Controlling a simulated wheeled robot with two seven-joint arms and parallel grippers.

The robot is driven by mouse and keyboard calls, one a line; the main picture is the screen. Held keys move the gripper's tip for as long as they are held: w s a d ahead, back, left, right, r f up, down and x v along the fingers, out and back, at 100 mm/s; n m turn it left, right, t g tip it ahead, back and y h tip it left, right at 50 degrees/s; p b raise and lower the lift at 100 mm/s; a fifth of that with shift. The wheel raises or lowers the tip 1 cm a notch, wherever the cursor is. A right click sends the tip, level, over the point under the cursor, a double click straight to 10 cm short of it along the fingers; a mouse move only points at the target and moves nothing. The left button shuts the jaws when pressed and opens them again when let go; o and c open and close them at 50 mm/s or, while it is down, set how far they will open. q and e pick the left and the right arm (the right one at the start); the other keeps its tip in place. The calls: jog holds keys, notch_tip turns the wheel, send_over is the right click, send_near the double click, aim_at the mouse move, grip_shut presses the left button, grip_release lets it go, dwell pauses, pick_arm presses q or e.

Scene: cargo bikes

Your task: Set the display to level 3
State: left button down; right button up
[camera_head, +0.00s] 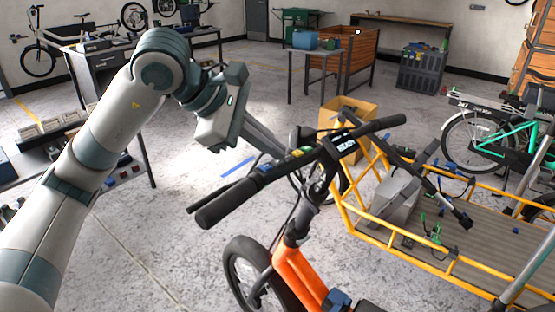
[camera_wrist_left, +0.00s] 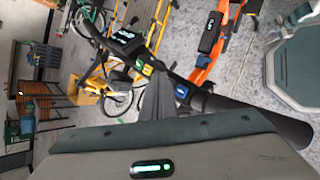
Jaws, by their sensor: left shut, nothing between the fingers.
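The display (camera_head: 345,143) is a small dark screen with light lettering at the middle of the orange cargo bike's black handlebar (camera_head: 235,200). It also shows in the left wrist view (camera_wrist_left: 125,38), too small to read a level. A control pad with yellow and green buttons (camera_head: 299,153) sits beside the display on the bar, with a blue button (camera_head: 265,168) nearer the left grip. My left gripper (camera_head: 280,149) is shut and empty, its tips close to the button pad; I cannot tell whether they touch it. My right gripper is not in view.
The bike's yellow-framed cargo bed (camera_head: 465,262) spreads to the right, with a grey object (camera_head: 398,195) inside. A cardboard box (camera_head: 348,112) stands behind the handlebar. A table with trays (camera_head: 45,130) is at the left. Open floor lies between the left table and the bike.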

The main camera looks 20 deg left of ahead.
pick_arm(q)
jog(key=shift+r, duration=0.55)
dwell(0.4)
jog(key=shift+f+b, duration=0.1)
jog(key=shift+b, duration=0.2)
jog(key=shift+f+b, duration=0.3)
jog(key=shift+b, duration=0.1)
